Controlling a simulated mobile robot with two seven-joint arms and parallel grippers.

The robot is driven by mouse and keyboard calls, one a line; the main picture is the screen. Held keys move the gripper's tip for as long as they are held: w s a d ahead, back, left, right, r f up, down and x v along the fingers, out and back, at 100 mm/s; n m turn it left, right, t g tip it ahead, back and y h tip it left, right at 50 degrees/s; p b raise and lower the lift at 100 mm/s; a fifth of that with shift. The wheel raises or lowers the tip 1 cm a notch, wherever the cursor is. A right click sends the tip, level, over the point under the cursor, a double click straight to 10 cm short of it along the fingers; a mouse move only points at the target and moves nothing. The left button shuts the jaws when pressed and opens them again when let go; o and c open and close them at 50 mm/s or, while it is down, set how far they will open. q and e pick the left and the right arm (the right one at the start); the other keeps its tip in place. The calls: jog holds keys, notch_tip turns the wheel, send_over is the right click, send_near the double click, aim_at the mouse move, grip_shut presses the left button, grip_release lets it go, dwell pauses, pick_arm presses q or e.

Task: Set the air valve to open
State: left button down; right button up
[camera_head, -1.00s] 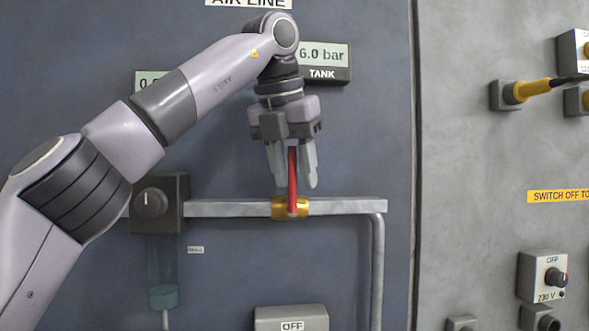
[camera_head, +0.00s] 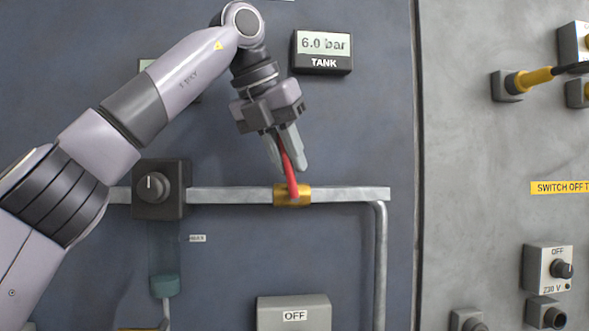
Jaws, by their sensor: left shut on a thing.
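The air valve has a brass body (camera_head: 292,197) on a horizontal grey pipe and a red lever (camera_head: 291,181). The lever points up from the body and tilts to the left, across the pipe's line. My left gripper (camera_head: 286,163) comes down from above and is shut on the upper part of the lever. My right gripper is not in view.
The pipe (camera_head: 350,194) bends down at its right end. A black regulator knob (camera_head: 153,187) sits to the left of the valve. A TANK display (camera_head: 322,51) reads 6.0 bar. An OFF box (camera_head: 293,313) is below. The right panel (camera_head: 470,170) carries switches and a yellow plug (camera_head: 530,81).

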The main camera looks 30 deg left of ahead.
pick_arm(q)
jog(key=t+h+b, duration=0.1)
jog(key=s+a+t+h+b, duration=0.1)
jog(key=b, duration=0.1)
jog(key=a+n+t+h+b, duration=0.1)
jog(key=b, duration=0.1)
jog(key=shift+s+f, duration=0.3)
jog(key=shift+f, duration=0.1)
jog(key=c, duration=1.1)
grip_release()
jog(key=shift+v, duration=3.6)
